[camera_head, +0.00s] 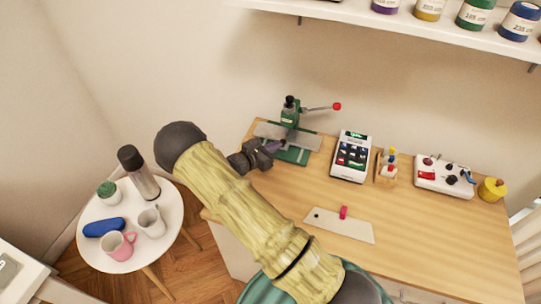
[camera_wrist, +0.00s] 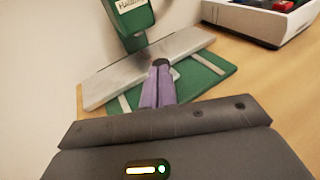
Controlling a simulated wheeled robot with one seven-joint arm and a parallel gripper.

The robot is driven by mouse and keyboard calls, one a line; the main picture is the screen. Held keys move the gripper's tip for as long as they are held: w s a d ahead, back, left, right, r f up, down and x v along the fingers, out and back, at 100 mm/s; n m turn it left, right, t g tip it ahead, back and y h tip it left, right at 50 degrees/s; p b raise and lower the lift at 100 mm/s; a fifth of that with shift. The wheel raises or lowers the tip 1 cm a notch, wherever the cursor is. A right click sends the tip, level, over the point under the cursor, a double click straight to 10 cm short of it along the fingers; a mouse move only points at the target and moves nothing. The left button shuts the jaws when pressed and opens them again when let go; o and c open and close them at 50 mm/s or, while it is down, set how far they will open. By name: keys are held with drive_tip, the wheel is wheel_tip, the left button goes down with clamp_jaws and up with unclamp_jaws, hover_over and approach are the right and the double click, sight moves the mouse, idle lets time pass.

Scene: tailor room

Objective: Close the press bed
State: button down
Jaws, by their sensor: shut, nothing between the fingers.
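The press (camera_head: 290,112) stands on the back left of the wooden table, with a green body and a lever ending in a red knob. Its grey bed plate (camera_head: 310,140) lies across the green base (camera_head: 293,156); in the wrist view the plate (camera_wrist: 105,83) crosses the green base (camera_wrist: 207,82) at a slant. My gripper (camera_head: 276,147) is at the front of the press. In the wrist view its purple fingers (camera_wrist: 160,72) are together and empty, over the base, with the tips close to the plate's front edge. I cannot tell whether they touch.
A white keypad device (camera_head: 352,157), small colourful items (camera_head: 388,165) and a control box (camera_head: 446,176) stand to the right. A pale board (camera_head: 338,225) with a pink piece lies in front. A round side table (camera_head: 90,258) holds cups and a flask. A shelf (camera_head: 400,30) hangs above.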

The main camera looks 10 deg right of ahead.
drive_tip(key=shift+d+r, duration=0.1)
drive_tip(key=shift+r, duration=0.05)
drive_tip(key=shift+s+a+r, duration=0.1)
drive_tip(key=shift+a, duration=0.35)
drive_tip(key=v, duration=1.3)
drive_tip(key=shift+s+a, duration=0.1)
drive_tip(key=shift+s, duration=0.05)
